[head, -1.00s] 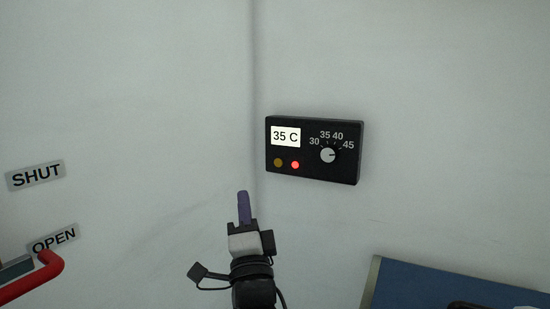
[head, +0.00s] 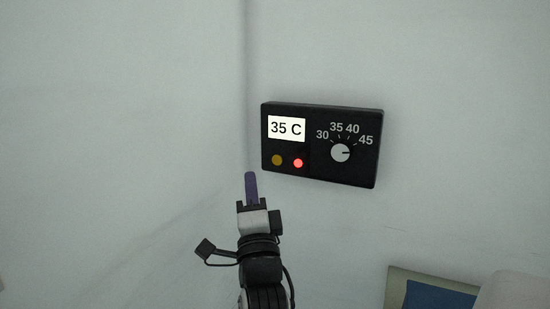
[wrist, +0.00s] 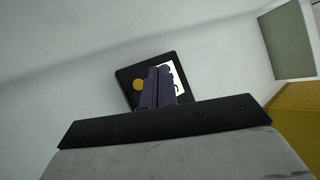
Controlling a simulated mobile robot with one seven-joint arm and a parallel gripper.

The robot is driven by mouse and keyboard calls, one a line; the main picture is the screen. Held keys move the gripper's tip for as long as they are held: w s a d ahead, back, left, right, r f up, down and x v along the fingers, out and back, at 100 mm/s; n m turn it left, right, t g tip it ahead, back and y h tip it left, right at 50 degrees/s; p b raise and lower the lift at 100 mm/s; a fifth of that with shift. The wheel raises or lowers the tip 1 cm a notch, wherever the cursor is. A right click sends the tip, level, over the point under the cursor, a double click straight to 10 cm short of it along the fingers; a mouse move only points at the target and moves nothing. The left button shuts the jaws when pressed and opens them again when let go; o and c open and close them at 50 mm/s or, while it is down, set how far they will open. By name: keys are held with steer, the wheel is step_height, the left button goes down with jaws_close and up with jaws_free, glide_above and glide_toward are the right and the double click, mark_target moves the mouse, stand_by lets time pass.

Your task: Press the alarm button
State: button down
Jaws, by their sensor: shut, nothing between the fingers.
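A black control panel (head: 322,145) is fixed to the white wall. It has a white display (head: 286,128) reading 35 C, a dial (head: 340,153) marked 30 to 45, an amber button (head: 277,160) and a lit red button or lamp (head: 298,163). My gripper (head: 251,176) is shut and empty, its purple fingers pointing up, just below and left of the panel in the head view. In the wrist view my gripper (wrist: 158,75) covers part of the panel (wrist: 127,78). The amber button (wrist: 139,85) shows left of the fingers. The red one is hidden there.
A wall corner runs vertically just left of the panel. A blue surface with a pale edge (head: 396,287) lies at the lower right. The wrist view shows a yellow surface (wrist: 296,108) at the right. The wall around the panel is bare.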

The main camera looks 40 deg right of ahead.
mark_target(277, 160)
steer(key=shift+d, duration=0.1)
stand_by(0.3)
steer(key=shift+w+d+b, duration=0.3)
steer(key=shift+w+d, duration=0.25)
steer(key=shift+d, duration=0.8)
steer(key=shift+w+d+b, duration=0.25)
steer(key=shift+w+d, duration=0.3)
steer(key=shift+d, duration=0.75)
steer(key=shift+w+d+b, duration=0.3)
steer(key=shift+w+d, duration=0.25)
steer(key=shift+d, duration=0.8)
steer(key=shift+w+d, duration=0.2)
steer(key=shift+d, duration=0.15)
steer(key=shift+w+d, duration=0.1)
steer(key=shift+d, duration=0.25)
steer(key=shift+a, duration=0.15)
steer(key=shift+s+a, duration=0.3)
steer(key=shift+a, duration=0.25)
steer(key=shift+a, duration=0.1)
